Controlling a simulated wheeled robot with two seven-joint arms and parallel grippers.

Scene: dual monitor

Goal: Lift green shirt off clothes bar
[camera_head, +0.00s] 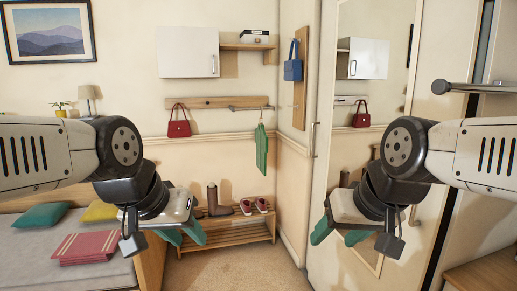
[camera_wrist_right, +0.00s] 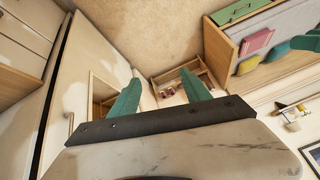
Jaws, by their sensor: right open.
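The green shirt (camera_head: 262,150) hangs from the right end of the clothes bar (camera_head: 248,108), on the far wall by the corner. My left gripper (camera_head: 184,238) is in front of and below the bar, left of the shirt, with its green fingers spread and empty. My right gripper (camera_head: 338,238) is to the right of the shirt, in front of the mirrored door. It is open and empty, and its two spread fingers also show in the right wrist view (camera_wrist_right: 160,77). Both grippers are well apart from the shirt. I cannot make out the shirt in the right wrist view.
A red handbag (camera_head: 179,122) hangs left of the bar and a blue bag (camera_head: 293,62) to its right. A wooden shoe rack (camera_head: 230,233) with boots and shoes stands below. A bed with pillows is at left. A mirror (camera_head: 375,90) is at right. Floor ahead is clear.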

